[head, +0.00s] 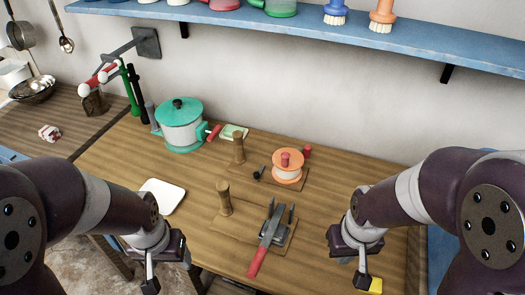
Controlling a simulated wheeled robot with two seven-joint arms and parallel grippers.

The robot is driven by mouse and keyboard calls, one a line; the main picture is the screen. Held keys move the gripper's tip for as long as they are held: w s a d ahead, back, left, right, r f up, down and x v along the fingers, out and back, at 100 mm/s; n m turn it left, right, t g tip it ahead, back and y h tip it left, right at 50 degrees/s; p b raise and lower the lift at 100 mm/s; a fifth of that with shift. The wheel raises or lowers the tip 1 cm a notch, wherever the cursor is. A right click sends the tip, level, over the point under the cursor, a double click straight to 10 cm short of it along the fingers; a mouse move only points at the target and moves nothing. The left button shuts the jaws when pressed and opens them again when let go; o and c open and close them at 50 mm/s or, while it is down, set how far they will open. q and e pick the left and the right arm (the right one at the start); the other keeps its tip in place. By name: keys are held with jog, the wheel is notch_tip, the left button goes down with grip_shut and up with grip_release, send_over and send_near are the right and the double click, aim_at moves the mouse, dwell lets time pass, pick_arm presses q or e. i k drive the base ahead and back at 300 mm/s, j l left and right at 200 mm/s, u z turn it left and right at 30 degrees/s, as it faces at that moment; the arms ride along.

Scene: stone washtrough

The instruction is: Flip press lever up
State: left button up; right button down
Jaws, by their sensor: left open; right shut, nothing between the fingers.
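A grey lever with a red handle (257,262) lies low over a wooden base board (231,235) at the front middle of the table. It runs between dark grey uprights (290,214), and its red end points toward the front edge. A wooden post (224,198) stands on the same board to its left. My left gripper (168,272) is open, left of the lever and apart from it. My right gripper (359,278) is shut and empty, right of the lever and apart from it. Both fingertip areas are small and partly hidden by the wrists.
An orange and white spool (287,170) and another wooden post (238,150) stand behind the lever. A teal pot (182,125) is at the back left, and a white plate (163,194) lies near my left arm. A yellow item (376,286) is beside my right gripper. A blue shelf (350,40) hangs above.

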aim_at(271, 229)
jog(key=k+j+z, duration=0.1)
jog(key=k+z, duration=0.25)
jog(key=k+j+z, duration=0.1)
jog(key=z, duration=0.25)
jog(key=k+l, duration=0.05)
jog(key=k, duration=0.05)
